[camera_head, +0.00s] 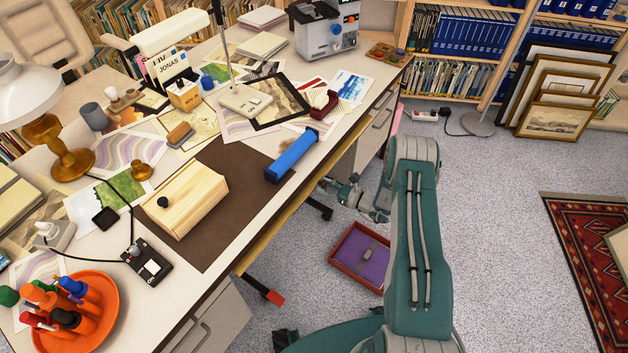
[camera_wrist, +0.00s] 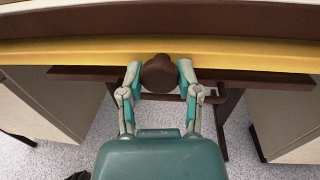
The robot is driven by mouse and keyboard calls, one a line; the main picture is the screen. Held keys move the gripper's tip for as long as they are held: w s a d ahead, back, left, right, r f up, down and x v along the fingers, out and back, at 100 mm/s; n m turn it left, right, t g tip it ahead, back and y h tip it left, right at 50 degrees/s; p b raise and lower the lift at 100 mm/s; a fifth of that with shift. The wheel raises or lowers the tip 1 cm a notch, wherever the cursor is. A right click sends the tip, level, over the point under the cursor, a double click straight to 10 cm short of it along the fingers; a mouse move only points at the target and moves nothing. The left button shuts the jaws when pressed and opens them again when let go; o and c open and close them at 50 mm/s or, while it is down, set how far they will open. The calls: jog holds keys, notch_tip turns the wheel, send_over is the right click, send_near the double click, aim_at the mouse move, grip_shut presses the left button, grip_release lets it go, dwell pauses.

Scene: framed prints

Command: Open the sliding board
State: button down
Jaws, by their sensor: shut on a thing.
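The sliding board (camera_head: 300,194) is a yellow strip along the desk's long edge, just under the top. It projects slightly past the edge in the head view. In the wrist view the board (camera_wrist: 70,53) runs across the whole picture, with a round brown knob (camera_wrist: 160,77) at its middle. My gripper (camera_wrist: 159,80) is shut on the knob, one finger on each side. In the head view my gripper (camera_head: 333,186) is at the desk's side, low beside the board; its fingertips and the knob are hard to make out there.
The desk top bears a wooden box (camera_head: 187,200), a blue roller (camera_head: 292,156), an orange tray (camera_head: 92,318) and prints. Drawer cabinets (camera_wrist: 42,107) flank the space under the board. A red tray with purple lining (camera_head: 361,257) lies on the floor.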

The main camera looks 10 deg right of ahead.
jog(key=s+a+v, duration=0.1)
jog(key=v, duration=1.9)
jog(key=shift+s, duration=0.4)
jog(key=shift+c, duration=1.5)
grip_release()
jog(key=v, duration=1.2)
jog(key=shift+d+f, duration=0.1)
